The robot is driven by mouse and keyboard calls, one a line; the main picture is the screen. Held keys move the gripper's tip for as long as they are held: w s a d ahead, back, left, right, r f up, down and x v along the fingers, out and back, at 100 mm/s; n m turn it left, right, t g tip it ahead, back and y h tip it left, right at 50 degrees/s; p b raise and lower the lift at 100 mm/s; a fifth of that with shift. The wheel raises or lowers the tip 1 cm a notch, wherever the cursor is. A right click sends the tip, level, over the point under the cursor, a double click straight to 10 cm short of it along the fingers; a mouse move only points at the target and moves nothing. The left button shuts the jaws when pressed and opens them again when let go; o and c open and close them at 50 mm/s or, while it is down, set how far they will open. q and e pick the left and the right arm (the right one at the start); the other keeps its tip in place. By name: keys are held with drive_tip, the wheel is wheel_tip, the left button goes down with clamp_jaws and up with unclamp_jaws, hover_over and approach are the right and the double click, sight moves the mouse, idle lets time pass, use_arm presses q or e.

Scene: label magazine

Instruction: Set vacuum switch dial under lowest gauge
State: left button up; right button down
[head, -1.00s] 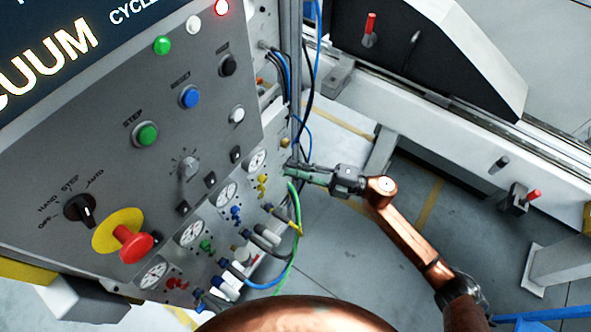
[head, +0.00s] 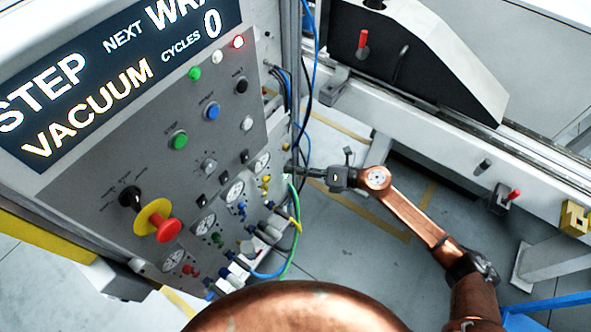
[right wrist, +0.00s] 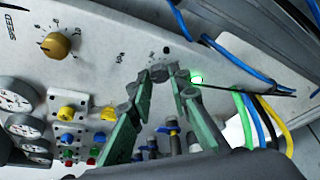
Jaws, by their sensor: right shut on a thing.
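The panel's lowest gauge (head: 172,260) is a white round dial at the bottom of a slanting row of gauges in the head view. Gauges (right wrist: 14,95) also show at the left of the right wrist view. My right gripper (head: 297,170) is at the cabinet's right side face. In the right wrist view its green fingers (right wrist: 168,76) converge on a small grey knob (right wrist: 160,72) and are shut on it. The fingers partly cover this knob, and I cannot read its setting. My left gripper is not in view.
A gold speed knob (right wrist: 60,44) and small coloured fittings (right wrist: 72,112) sit beside the gripper. Blue, green and yellow hoses (right wrist: 262,115) hang close by. A red stop button (head: 167,230) sticks out of the panel.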

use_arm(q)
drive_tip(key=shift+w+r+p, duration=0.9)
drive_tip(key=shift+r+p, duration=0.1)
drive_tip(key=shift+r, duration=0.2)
use_arm(e)
drive_tip(key=shift+s+n+t+h, duration=0.15)
drive_tip(key=shift+n+t+h, duration=0.3)
drive_tip(key=shift+n, duration=0.65)
drive_tip(key=shift+h, duration=0.25)
drive_tip(key=shift+f, duration=0.1)
drive_tip(key=c, duration=1.8)
unclamp_jaws()
drive_tip(key=v, duration=1.2)
